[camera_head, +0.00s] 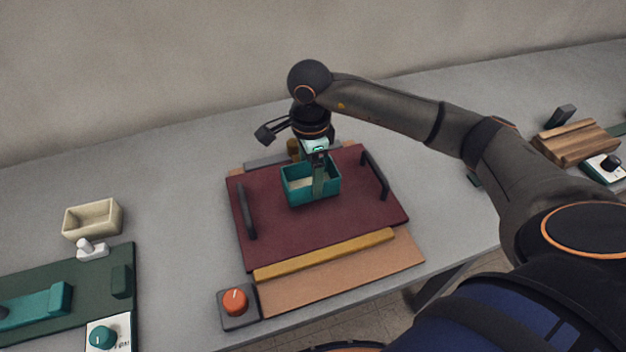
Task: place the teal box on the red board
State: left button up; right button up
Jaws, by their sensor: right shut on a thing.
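My left gripper does not show.
A yellow bar (325,254) and a tan panel (345,275) lie in front of the board. An orange knob (235,301) is at the front left. A cream box (93,219) and a green panel (75,285) are at left. A wooden block (575,142) is at right.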

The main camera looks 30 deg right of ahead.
jog(key=shift+d+f, duration=0.2)
jog(key=shift+f, duration=0.05)
jog(key=f, duration=0.3)
jog(key=shift+w+d+f, duration=0.1)
jog(key=shift+w+d, duration=0.05)
jog(key=shift+d, duration=0.05)
jog(key=shift+f, duration=0.3)
jog(key=o, duration=1.2)
jog(key=shift+r, duration=0.1)
jog(key=shift+r, duration=0.3)
notch_tip(320, 180, up, 12)
jog(key=shift+f, duration=0.25)
